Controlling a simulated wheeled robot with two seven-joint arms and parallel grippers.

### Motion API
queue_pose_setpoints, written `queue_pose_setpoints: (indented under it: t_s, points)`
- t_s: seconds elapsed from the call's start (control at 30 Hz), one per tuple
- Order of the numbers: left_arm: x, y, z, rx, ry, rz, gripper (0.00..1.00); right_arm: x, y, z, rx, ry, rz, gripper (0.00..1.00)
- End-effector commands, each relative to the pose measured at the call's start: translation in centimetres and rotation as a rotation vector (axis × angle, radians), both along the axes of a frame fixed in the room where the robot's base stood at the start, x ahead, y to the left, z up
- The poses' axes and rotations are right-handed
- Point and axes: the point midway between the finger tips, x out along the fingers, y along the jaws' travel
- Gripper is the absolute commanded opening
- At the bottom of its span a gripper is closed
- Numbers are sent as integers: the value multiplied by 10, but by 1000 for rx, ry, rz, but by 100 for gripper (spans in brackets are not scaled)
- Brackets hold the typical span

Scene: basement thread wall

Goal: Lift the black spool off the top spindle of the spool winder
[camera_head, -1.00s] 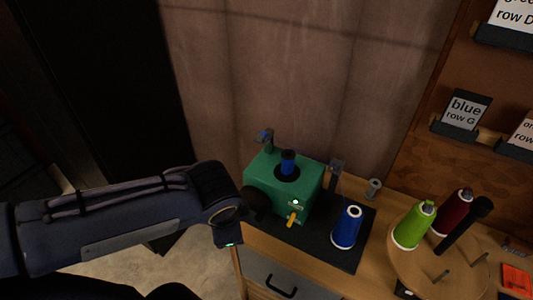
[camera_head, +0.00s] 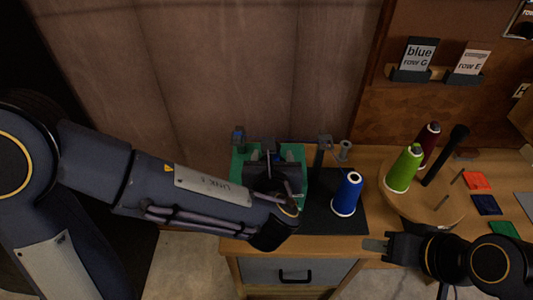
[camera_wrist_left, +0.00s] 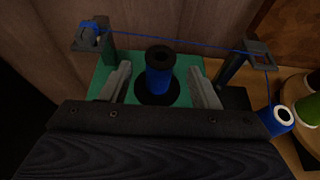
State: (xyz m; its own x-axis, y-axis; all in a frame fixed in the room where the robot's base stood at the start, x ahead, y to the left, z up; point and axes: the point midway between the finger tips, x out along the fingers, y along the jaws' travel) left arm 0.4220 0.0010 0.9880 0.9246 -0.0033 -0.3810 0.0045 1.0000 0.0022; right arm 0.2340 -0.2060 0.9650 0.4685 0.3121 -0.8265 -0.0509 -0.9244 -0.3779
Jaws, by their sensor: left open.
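The spool winder is a green box (camera_head: 297,153), mostly covered by my left arm in the head view. In the left wrist view its green top (camera_wrist_left: 182,97) shows. The black spool (camera_wrist_left: 159,57), wound with blue thread, stands upright on a dark disc on that top. My left gripper (camera_wrist_left: 160,69) is open, with one finger on each side of the spool and a visible gap to both. In the head view my left gripper (camera_head: 272,163) is above the winder and hides most of the spool. My right gripper (camera_head: 387,245) is at the table's front edge, clear of the winder; its jaw opening is unclear.
A blue thread cone (camera_head: 347,193) stands on the dark mat right of the winder. A blue thread (camera_wrist_left: 180,45) runs behind the spool between two posts. A round wooden stand (camera_head: 428,205) holds green and dark red cones and a black post.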

Motion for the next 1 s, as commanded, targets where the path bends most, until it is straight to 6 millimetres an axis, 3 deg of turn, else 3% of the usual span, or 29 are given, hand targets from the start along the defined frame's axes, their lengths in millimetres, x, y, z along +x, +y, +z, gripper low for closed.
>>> queue_pose_setpoints:
  t_s: [0.4, 0.7, 1.0]
  points:
    - [53, 1, -17, -2, 4, 7, 55, 0, 0, 9, 0, 0, 0, 36]
    - [59, 0, -20, -3, 1, 4, 55, 0, 0, 9, 0, 0, 0, 36]
    - [58, 0, -20, -3, 2, 4, 19, 0, 0, 9, 0, 0, 0, 36]
